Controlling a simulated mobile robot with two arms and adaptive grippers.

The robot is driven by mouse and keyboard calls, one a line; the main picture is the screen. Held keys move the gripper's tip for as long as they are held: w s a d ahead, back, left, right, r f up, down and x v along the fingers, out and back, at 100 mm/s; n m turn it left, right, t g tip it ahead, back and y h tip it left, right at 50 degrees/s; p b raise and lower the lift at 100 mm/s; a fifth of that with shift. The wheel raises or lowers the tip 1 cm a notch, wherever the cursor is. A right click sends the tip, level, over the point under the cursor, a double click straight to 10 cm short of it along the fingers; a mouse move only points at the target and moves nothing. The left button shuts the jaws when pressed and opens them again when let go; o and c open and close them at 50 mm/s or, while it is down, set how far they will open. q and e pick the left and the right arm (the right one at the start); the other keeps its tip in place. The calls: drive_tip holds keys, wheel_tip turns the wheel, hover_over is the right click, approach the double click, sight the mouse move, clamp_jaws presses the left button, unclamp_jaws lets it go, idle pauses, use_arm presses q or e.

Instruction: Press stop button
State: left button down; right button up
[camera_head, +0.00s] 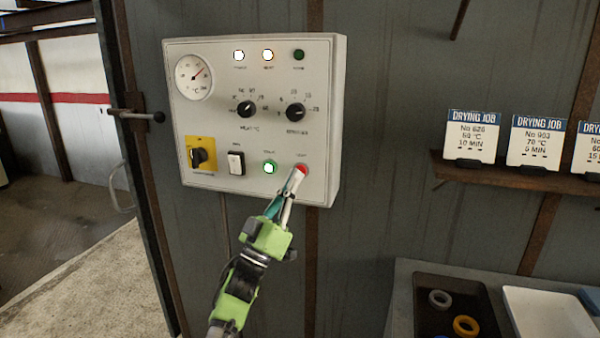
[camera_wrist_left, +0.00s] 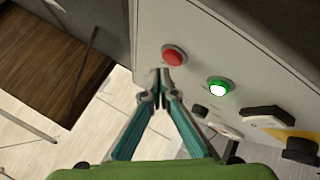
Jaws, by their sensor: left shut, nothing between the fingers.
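The red stop button (camera_head: 302,169) sits at the lower right of the white control panel (camera_head: 225,112). It also shows in the left wrist view (camera_wrist_left: 174,55), just beyond my fingertips. My left gripper (camera_head: 293,180) is shut and empty, its tips at the lower left of the red button in the head view. In the left wrist view the closed tips (camera_wrist_left: 160,76) are close below the red button; I cannot tell whether they touch it. The lit green button (camera_head: 270,167) is left of the red one and also shows in the left wrist view (camera_wrist_left: 218,86). My right gripper is not visible.
The panel also bears a gauge (camera_head: 194,77), two black knobs, a white rocker switch (camera_head: 236,162) and a yellow-backed rotary switch (camera_head: 200,155). A shelf (camera_head: 520,178) with job cards and a table with a dark tray (camera_head: 425,310) are at right.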

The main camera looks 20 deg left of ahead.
use_arm(q)
drive_tip(key=shift+w, duration=0.1)
idle(0.4)
drive_tip(key=shift+w, duration=0.35)
drive_tip(key=shift+w+b, duration=0.35)
drive_tip(key=shift+b, duration=0.15)
idle(0.5)
idle(0.3)
drive_tip(key=shift+s+p, duration=0.65)
drive_tip(key=shift+s, duration=0.2)
